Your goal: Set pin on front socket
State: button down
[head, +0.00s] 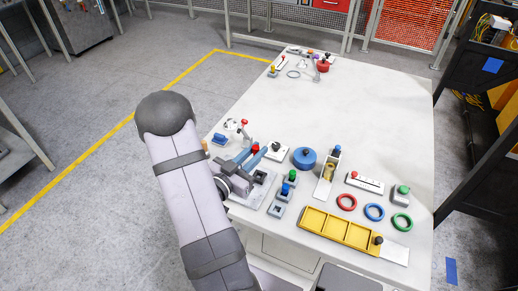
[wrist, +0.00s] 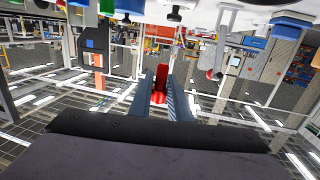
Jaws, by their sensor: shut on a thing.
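My gripper (head: 252,160) is above the table's near left part, with its blue-grey fingers shut on a red pin (head: 255,149). In the wrist view the red pin (wrist: 160,88) sits between the two fingertips (wrist: 160,100). Below and right of the gripper are small grey socket blocks. One grey block (head: 278,210) at the front shows no pin in it. Behind it stand a blue-topped pin (head: 285,188) and a green-topped pin (head: 292,174) in similar blocks. Another grey socket (head: 261,176) lies close under the fingers. My arm hides part of this area.
The table's middle (head: 330,110) is clear.

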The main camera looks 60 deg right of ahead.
aim_at(277, 212)
jog(key=a+f+p, duration=0.1)
jog(key=s+a+f+p, duration=0.1)
jog(key=a+f+p, duration=0.1)
jog(key=f+p, duration=0.1)
jog(key=shift+s+a+f, duration=0.1)
jog(key=shift+s+a, duration=0.25)
jog(key=s+g, duration=0.1)
jog(key=s+a+m+g, duration=0.1)
jog(key=s, duration=0.1)
jog(key=s+a+f+g, duration=0.1)
jog(key=shift+s+m+y, duration=0.2)
jog(key=shift+m+y, duration=0.2)
jog(key=s+g, duration=0.1)
jog(key=s+a+m+g+y, duration=0.1)
jog(key=s+m+g, duration=0.1)
jog(key=shift+s+a+r, duration=0.25)
jog(key=shift+s+r, duration=0.15)
jog(key=shift+s+a+r+m+g+y, duration=0.15)
jog(key=shift+s+a+m+g+y, duration=0.15)
jog(key=shift+s+m+g+y, duration=0.15)
jog(key=shift+f+b, duration=2.4)
jog(key=shift+f, duration=0.5)
jog(key=shift+f+b, duration=0.4)
jog(key=shift+f, duration=0.2)
